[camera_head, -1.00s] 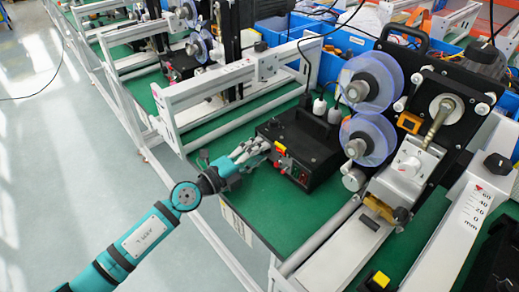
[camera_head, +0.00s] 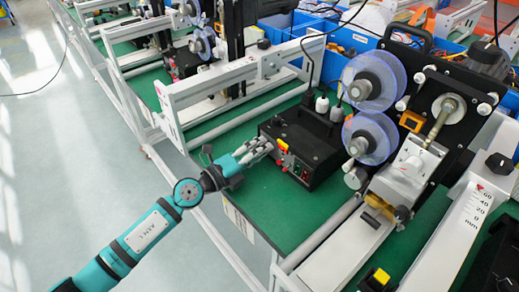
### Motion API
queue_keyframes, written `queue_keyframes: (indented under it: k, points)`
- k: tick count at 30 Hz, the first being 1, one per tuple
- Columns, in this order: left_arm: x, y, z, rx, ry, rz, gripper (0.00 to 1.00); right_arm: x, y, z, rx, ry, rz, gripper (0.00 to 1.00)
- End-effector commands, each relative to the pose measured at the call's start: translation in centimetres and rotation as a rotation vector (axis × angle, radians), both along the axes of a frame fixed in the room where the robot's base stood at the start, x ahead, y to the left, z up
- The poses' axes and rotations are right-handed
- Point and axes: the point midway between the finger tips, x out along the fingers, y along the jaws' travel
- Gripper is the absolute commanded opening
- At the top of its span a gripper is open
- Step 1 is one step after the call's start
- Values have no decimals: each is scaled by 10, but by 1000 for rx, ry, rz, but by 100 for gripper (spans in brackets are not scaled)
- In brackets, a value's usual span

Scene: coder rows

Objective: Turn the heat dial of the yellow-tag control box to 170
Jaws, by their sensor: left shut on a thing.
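The black control box (camera_head: 318,147) with a yellow tag sits on the green tabletop in the middle of the head view. Its front panel faces the lower left and carries yellow, red and green parts. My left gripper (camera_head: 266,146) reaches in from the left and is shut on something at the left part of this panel. The fingers cover what they hold, so the heat dial and its reading are hidden. My right gripper is not in view.
A coder with clear purple reels (camera_head: 371,136) stands right of the box. A white frame rail (camera_head: 215,76) runs behind it. Green tabletop (camera_head: 275,205) is bare in front. Another similar station stands farther back.

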Motion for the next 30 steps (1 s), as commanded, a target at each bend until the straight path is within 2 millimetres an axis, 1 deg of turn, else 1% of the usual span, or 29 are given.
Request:
queue_keyframes:
  k: [6,15,22,30]
  points:
    - [0,0,1,116,-118,1,0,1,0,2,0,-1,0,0]
    - [0,0,1,235,-240,1,0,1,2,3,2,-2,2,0]
    - [1,0,1,278,-282,1,0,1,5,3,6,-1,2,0]
    - [1,0,2,285,-290,2,0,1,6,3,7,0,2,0]
